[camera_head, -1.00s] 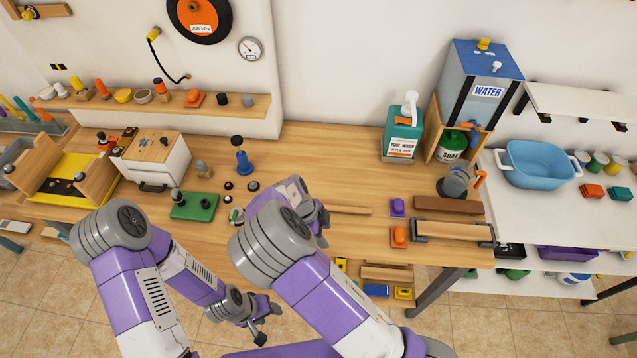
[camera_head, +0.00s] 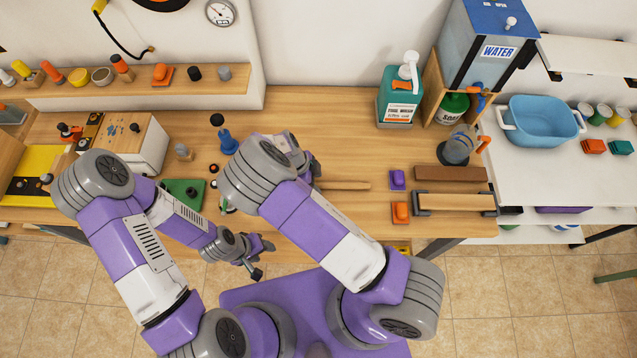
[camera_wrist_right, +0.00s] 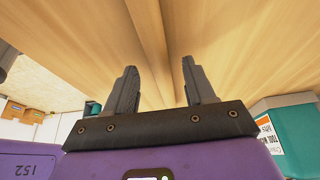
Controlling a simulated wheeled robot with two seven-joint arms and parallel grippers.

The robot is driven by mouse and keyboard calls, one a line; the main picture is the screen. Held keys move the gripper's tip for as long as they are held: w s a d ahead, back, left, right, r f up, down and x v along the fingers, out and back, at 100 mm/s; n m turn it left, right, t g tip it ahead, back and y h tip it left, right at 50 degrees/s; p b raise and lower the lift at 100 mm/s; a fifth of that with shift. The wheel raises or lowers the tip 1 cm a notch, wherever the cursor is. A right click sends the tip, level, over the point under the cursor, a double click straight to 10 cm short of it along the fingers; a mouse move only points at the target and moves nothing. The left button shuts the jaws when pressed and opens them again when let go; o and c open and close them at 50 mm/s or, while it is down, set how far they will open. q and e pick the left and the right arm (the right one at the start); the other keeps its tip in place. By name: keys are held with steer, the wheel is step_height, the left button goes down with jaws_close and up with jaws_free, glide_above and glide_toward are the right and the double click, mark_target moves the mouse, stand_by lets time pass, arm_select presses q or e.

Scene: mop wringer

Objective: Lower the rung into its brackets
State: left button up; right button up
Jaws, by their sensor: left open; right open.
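A thin pale wooden rod (camera_head: 345,185) lies on the bench right of my right gripper (camera_head: 314,172); its left end is hidden. My right gripper is open, with nothing seen between its fingers (camera_wrist_right: 160,85) in the right wrist view. A darker wooden strip (camera_wrist_right: 148,40) shows beyond them, perhaps the rod. A pale bar (camera_head: 455,202) spans two dark grey brackets (camera_head: 420,205) at the bench's right front; whether it is seated is hard to tell. I cannot tell which piece is the rung. My left gripper (camera_head: 262,259) is open and empty, in front of the bench's front edge.
A brown block (camera_head: 450,174) lies behind the bracketed bar. Purple (camera_head: 398,180) and orange (camera_head: 401,212) pieces sit left of it. A green base (camera_head: 180,194) sits left.

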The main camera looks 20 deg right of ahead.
steer(key=shift+d+f, duration=0.2)
steer(key=shift+f, duration=0.25)
jaws_close()
